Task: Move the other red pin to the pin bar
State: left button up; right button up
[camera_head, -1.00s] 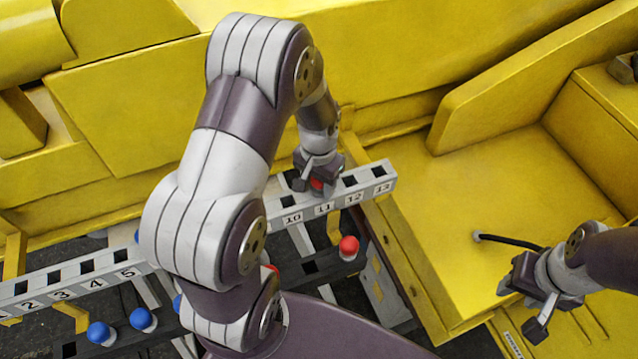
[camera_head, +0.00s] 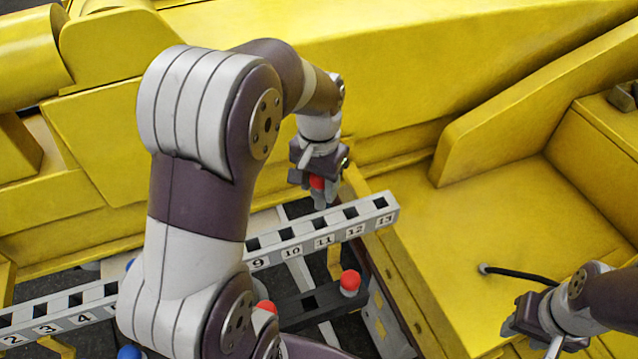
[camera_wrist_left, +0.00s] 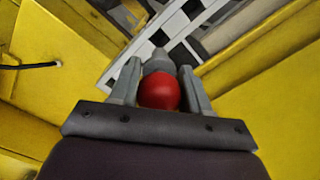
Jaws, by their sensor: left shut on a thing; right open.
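My left gripper (camera_head: 318,192) is shut on a red pin (camera_head: 317,182), above and just behind the numbered bar with square holes (camera_head: 308,252), near holes 11 and 12. In the left wrist view the red ball head (camera_wrist_left: 159,91) sits between the two fingers, with a grey tip pointing away from the palm. The pin looks clear of the bar. A second red pin (camera_head: 350,283) stands in a lower dark bar, and a third red head (camera_head: 265,306) is partly hidden by my left arm. My right gripper (camera_head: 540,340) is open and empty at the lower right.
A blue pin head (camera_head: 129,352) shows at the lower left edge. My left arm covers the middle of the numbered bar. Yellow machine panels (camera_head: 400,60) rise behind the bar, and a yellow recess (camera_head: 520,210) lies to the right. A black hose (camera_head: 510,270) ends near my right gripper.

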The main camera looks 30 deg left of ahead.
pick_arm(q)
jog(key=shift+r+p, duration=3.1)
jog(key=shift+r, duration=0.65)
jog(key=shift+f, duration=0.1)
